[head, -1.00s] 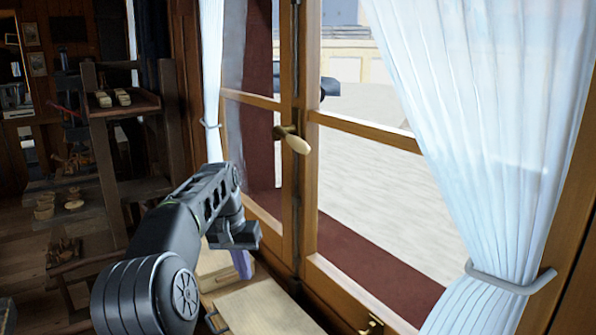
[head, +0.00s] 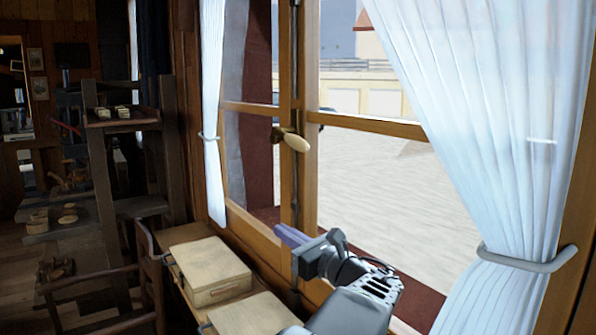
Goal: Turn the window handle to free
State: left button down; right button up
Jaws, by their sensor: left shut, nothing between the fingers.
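The window handle (head: 296,142) has a pale oval grip on a dark brass mount. It sits on the wooden middle post of the window, with its grip pointing right and slightly down. My left gripper (head: 288,236) is below the handle and clearly apart from it, in front of the lower window frame. Its purple fingers are shut with nothing between them and point up and to the left. My right gripper is not in view.
A white curtain (head: 500,130) hangs at the right, tied back by a grey holder (head: 525,262); a narrower curtain (head: 213,120) hangs left. A pale wooden box (head: 210,268) stands below the window. Dark shelves (head: 140,205) stand at the left.

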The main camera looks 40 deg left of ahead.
aim_at(298, 138)
pick_arm(q)
jog(key=w+d+r+m+t+y, duration=0.1)
jog(key=d+r+m+t+y, duration=0.1)
jog(key=d+r+m+t, duration=0.3)
notch_tip(298, 138, up, 3)
jog(key=shift+w+d+f+m+b, duration=0.15)
jog(key=shift+d+m+b, duration=0.25)
jog(key=shift+d, duration=0.65)
jog(key=w+a+r+p, duration=0.3)
jog(key=a+r, duration=0.4)
jog(key=a, duration=0.1)
jog(key=shift+w+r, duration=0.3)
jog(key=shift+r, duration=0.05)
jog(key=shift+d, duration=0.1)
